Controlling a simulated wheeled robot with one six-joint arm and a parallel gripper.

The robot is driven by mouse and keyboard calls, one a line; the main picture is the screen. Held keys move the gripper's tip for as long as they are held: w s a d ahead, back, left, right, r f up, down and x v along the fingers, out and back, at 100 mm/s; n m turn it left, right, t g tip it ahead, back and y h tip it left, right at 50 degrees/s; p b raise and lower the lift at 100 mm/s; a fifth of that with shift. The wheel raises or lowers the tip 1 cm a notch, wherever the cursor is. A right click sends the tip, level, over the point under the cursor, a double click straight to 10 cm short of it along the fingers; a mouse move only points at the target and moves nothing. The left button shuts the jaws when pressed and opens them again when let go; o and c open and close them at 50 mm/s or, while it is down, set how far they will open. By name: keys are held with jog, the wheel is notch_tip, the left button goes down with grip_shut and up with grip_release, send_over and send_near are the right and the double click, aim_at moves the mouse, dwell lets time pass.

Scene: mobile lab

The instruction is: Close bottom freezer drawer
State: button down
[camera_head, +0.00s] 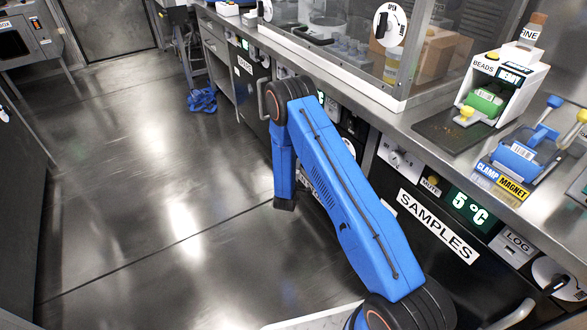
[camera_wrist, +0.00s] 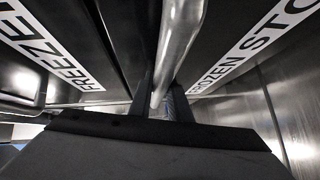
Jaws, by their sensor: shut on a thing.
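In the wrist view, a round metal bar handle (camera_wrist: 181,40) runs from the top edge down between the dark fingers of my gripper (camera_wrist: 164,103). My gripper is shut on this handle. A dark panel with a white label reading "FREEZE" (camera_wrist: 50,48) lies on the left, and a label reading "FROZEN STO" (camera_wrist: 240,48) lies on the right. How far the freezer drawer stands open cannot be told. In the head view my blue arm reaches down beside the cabinet fronts; the gripper and the held handle cannot be made out there.
A steel counter (camera_head: 420,130) runs along the right, with a clear enclosure (camera_head: 345,50), a bead dispenser (camera_head: 500,85) and a blue clamp (camera_head: 525,150) on it. A "SAMPLES" unit (camera_head: 437,226) is below. The shiny floor (camera_head: 150,200) at left is clear.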

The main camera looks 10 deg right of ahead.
jog(key=shift+d, duration=0.15)
jog(key=c, duration=1.7)
grip_release()
jog(key=shift+w+d, duration=0.1)
jog(key=shift+o, duration=0.2)
jog(key=v, duration=1.7)
jog(key=shift+r, duration=0.1)
